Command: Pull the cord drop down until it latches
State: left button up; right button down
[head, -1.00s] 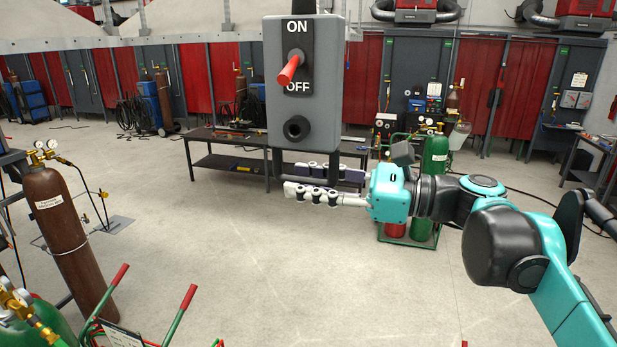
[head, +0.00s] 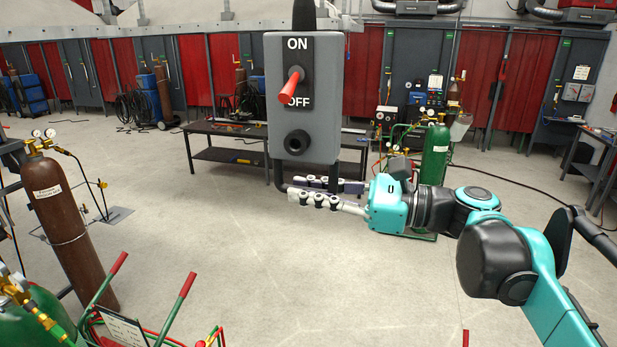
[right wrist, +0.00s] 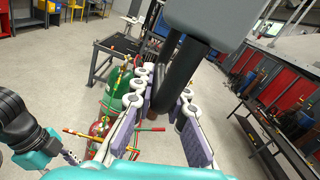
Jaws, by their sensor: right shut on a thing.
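The cord drop is a grey switch box (head: 325,120) with a red lever and ON and OFF labels, hanging upright from a black cord (head: 304,14) in the head view. A black loop handle (head: 278,174) hangs below the box. My right gripper (head: 292,190) reaches in from the right at the handle's height, just under the box. In the right wrist view, its padded fingers (right wrist: 166,95) lie on both sides of the black handle (right wrist: 178,75), shut on it. The handle's lowest part is partly hidden by the fingers.
A dark work table (head: 222,152) stands behind the box. A brown cylinder (head: 68,225) and red-handled carts stand at the front left. The central floor is clear.

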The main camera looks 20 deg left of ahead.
notch_tip(320, 180, down, 31)
jog(key=b, duration=1.5)
jog(key=shift+b, duration=0.35)
jog(key=shift+r, duration=0.1)
jog(key=c, duration=1.5)
grip_release()
jog(key=shift+c, duration=0.2)
jog(key=d, duration=1.2)
jog(key=shift+s, duration=0.2)
